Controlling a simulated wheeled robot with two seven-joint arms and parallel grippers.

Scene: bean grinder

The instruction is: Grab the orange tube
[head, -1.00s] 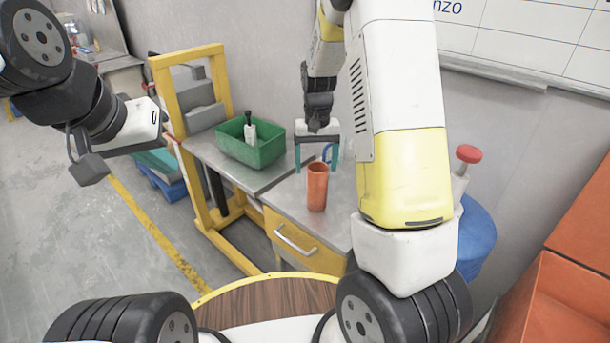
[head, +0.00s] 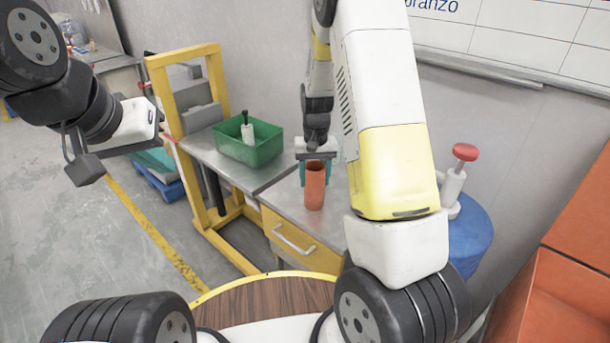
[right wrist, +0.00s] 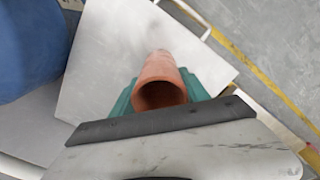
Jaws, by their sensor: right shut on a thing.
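The orange tube (head: 314,190) stands upright on the metal-topped table (head: 275,190), near its front edge. My right gripper (head: 315,174) reaches down from above and behind, with its teal fingers on both sides of the tube. In the right wrist view the tube (right wrist: 161,85) sits between the teal fingers (right wrist: 163,88), its open mouth facing the camera. The right gripper is shut on the tube. My left arm comes in at the upper left of the head view, away from the table; its gripper (head: 115,155) shows no clear finger opening.
A green bin (head: 248,147) with a white and dark object in it stands left of the tube. A yellow frame (head: 160,100) stands at the table's left. A blue drum (head: 470,235) with a red-topped pump is at right. Orange boxes (head: 570,260) fill the lower right.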

